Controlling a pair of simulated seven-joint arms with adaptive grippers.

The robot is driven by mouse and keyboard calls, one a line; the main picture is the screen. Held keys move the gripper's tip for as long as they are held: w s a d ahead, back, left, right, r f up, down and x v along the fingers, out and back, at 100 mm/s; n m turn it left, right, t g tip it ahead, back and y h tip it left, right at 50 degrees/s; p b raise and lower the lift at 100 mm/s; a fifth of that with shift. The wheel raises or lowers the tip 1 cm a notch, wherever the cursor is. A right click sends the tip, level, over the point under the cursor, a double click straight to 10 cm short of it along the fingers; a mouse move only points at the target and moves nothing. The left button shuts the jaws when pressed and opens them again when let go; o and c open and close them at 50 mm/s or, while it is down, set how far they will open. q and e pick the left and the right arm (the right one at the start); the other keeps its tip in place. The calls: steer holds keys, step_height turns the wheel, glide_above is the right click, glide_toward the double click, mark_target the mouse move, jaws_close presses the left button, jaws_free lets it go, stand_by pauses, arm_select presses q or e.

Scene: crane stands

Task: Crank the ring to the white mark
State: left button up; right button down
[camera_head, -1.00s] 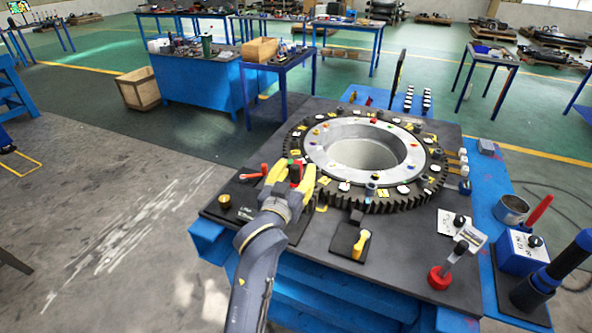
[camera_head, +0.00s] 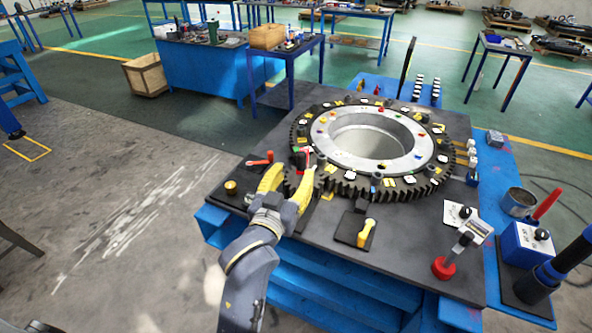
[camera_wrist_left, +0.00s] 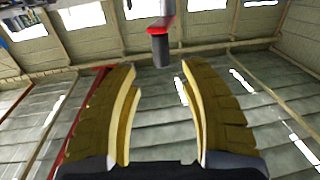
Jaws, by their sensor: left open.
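The toothed dark ring (camera_head: 454,154) lies flat on the dark plate around a pale hub (camera_head: 349,158). Several white and yellow tags sit on it; I cannot tell which is the white mark. The small red-and-black crank knob (camera_head: 303,158) stands at the ring's near left edge. My left gripper (camera_head: 291,171) is open, its yellow fingers on the near side of the knob. In the left wrist view the dark knob (camera_wrist_left: 160,50) with a red collar is beyond the open fingertips (camera_wrist_left: 157,72), with visible space around it. My right gripper is not in view.
A red lever (camera_head: 260,160) and a brass knob (camera_head: 231,187) are left of the gripper. A yellow handle (camera_head: 367,232) stands on the near plate. A red-based tool (camera_head: 446,268), a metal cup (camera_head: 518,202) and a blue box (camera_head: 526,243) crowd the right side.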

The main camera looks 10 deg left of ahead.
mark_target(303, 170)
arm_select(q)
steer(key=shift+s, duration=0.1)
steer(key=shift+c, duration=0.2)
steer(key=shift+f, duration=0.2)
steer(key=shift+c, duration=1)
steer(key=shift+m+g, duration=0.5)
steer(key=shift+m, duration=0.1)
steer(key=a+f, duration=0.2)
steer(key=a, duration=0.1)
steer(key=a+f, duration=0.2)
steer(key=shift+s, duration=0.4)
steer(key=c, duration=0.6)
steer(key=shift+n+g+h, duration=0.3)
steer(key=shift+n+h, duration=0.2)
steer(key=a+f, duration=0.1)
steer(key=a, duration=0.1)
steer(key=s+a+f, duration=0.1)
steer(key=a, duration=0.1)
steer(key=shift+f, duration=0.2)
jaws_close()
step_height(303, 170, up, 4)
steer(key=s+a+n+h, duration=0.25)
steer(key=n+h, duration=0.25)
steer(key=n, duration=0.9)
steer(key=s+d+x, duration=0.1)
steer(key=d+x, duration=0.1)
steer(key=x, duration=1)
steer(key=shift+w+d+f, duration=0.25)
steer(key=shift+w+d, duration=0.05)
steer(key=shift+d, duration=0.1)
